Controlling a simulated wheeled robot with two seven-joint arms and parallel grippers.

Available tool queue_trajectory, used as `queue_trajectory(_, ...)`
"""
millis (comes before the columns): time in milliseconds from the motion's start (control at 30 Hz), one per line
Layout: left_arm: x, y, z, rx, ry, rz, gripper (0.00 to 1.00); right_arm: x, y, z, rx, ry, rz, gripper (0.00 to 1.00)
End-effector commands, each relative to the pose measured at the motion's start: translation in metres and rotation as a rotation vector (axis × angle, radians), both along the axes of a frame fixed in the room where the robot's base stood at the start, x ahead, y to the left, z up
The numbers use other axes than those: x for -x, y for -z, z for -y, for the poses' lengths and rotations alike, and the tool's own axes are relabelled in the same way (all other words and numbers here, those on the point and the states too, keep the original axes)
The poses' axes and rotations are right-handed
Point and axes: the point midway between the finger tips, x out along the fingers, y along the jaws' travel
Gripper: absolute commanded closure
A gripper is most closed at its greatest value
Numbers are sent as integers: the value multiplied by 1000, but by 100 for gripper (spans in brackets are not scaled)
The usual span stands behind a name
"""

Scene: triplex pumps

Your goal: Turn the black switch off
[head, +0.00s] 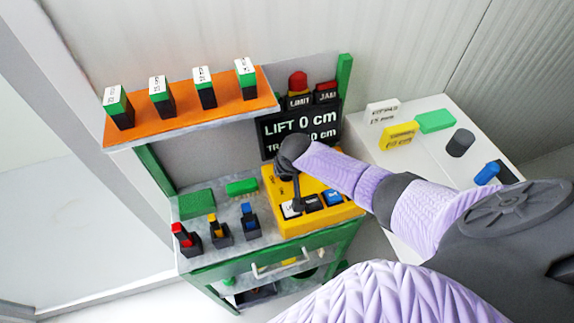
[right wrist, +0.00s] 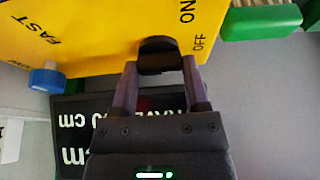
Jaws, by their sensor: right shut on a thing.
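The yellow control box (head: 316,216) stands on the green bench in the head view, and its face also shows in the right wrist view (right wrist: 95,25). The black switch (right wrist: 158,54) sits at the box's edge, beside the printed words ON and OFF. My right gripper (right wrist: 160,68) has one finger on each side of the switch and is shut on it. In the head view the right gripper (head: 285,172) is at the box's back left corner, and the switch is hidden there. I cannot tell which word the switch points to. My left gripper is not in view.
A blue knob (right wrist: 47,78) is near the word FAST. The black display (head: 300,130) reads LIFT 0 cm and stands behind the box. An orange shelf (head: 180,118) holds several green-and-black blocks. Several small switches stand on the bench's left. A white table (head: 410,165) is at the right.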

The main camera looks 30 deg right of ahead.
Motion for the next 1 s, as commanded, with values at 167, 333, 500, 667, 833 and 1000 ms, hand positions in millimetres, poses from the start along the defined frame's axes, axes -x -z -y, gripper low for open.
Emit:
queue_trajectory(167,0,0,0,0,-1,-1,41,-1,-1,0,-1,1,2,35)
queue_trajectory(333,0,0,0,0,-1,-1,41,0,-1,0,-1,1,1,6)
queue_trajectory(500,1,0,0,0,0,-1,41,0,0,0,0,0,1,6)
queue_trajectory(667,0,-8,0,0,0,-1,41,3,-11,-1,-1,-1,-1,6)
queue_trajectory(833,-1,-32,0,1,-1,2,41,17,-50,-4,1,-3,2,6)
queue_trajectory(1000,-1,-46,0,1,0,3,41,31,-82,-8,0,-1,2,6)
